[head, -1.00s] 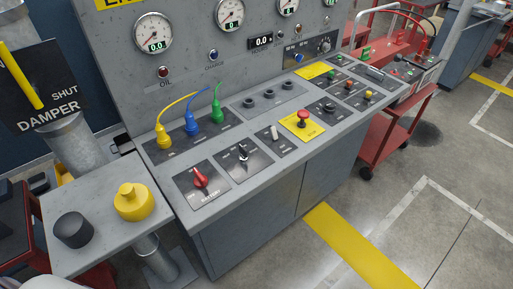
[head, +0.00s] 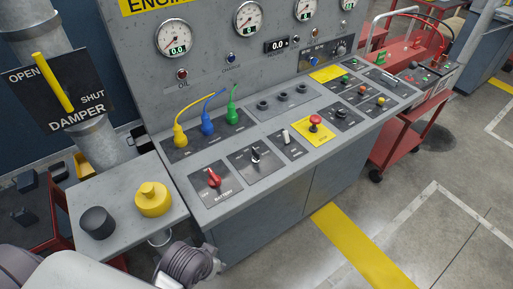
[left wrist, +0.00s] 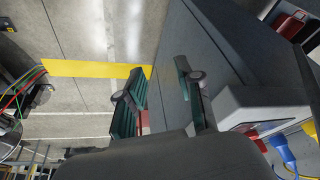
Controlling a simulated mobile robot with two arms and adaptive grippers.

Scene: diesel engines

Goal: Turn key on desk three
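A grey control desk (head: 222,208) fills the middle of the head view. On its sloped top, a black panel holds a dark rotary switch with a pale edge (head: 256,155). It may be the key, but its label is too small to read. Beside it on the left is the red battery knob (head: 214,178). No desk number is legible. My left arm shows at the bottom of the head view, in front of the desk; its fingers are not visible there. In the left wrist view my left gripper (left wrist: 158,70) is open and empty, with the desk's side close by. My right gripper is not in view.
A side shelf at left carries a yellow knob (head: 153,200) and a black knob (head: 97,222). A red stop button (head: 315,122) and coloured plugs (head: 207,124) stand up from the desk. A red cart (head: 400,150) is at right. The floor in front is clear.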

